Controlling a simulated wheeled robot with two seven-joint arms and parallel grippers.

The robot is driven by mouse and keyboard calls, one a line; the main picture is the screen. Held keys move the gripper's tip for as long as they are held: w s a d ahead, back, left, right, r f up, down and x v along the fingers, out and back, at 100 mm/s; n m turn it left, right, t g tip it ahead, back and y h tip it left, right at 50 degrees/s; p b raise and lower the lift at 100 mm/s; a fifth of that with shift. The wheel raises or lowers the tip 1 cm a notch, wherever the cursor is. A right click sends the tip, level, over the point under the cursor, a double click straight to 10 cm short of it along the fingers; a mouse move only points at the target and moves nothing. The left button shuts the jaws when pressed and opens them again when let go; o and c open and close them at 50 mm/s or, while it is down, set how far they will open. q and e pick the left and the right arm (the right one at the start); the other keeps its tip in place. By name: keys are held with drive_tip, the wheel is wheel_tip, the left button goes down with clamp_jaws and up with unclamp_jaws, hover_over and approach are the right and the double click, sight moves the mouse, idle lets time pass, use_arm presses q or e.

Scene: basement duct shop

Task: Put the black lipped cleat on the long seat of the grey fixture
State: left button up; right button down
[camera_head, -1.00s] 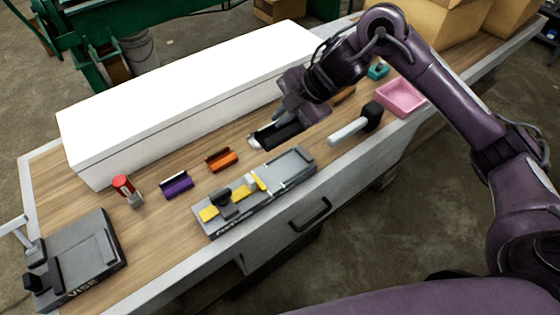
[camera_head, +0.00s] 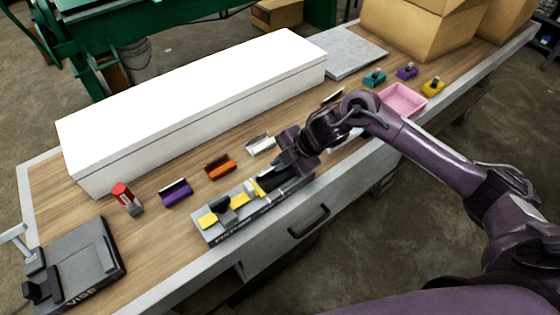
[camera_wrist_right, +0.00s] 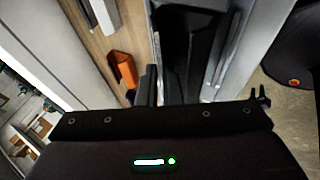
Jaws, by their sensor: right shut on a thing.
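The grey fixture (camera_head: 240,229) lies along the front edge of the bench, with yellow pieces (camera_head: 208,220) and a black clamp-like part on its left half. My right gripper (camera_head: 279,173) is over its right half, shut on the black lipped cleat (camera_head: 283,184). The cleat lies lengthwise along the long seat, low over it or in it; I cannot tell whether it touches. In the right wrist view the black cleat (camera_wrist_right: 190,45) runs away from the jaws between grey walls. The gripper hides part of the seat. My left gripper is out of view.
Orange (camera_head: 220,167), purple (camera_head: 176,192) and silver (camera_head: 260,145) cleats lie behind the fixture. A long white box (camera_head: 200,110) stands at the back. A vise (camera_head: 75,262) and a red-topped item (camera_head: 125,197) are left; a pink tray (camera_head: 403,99) is right.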

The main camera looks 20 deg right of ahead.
drive_tip(key=shift+f, duration=0.1)
drive_tip(key=c, duration=1.6)
unclamp_jaws()
drive_tip(key=b+v, duration=0.1)
drive_tip(key=v, duration=1.1)
drive_tip(key=shift+a, duration=0.1)
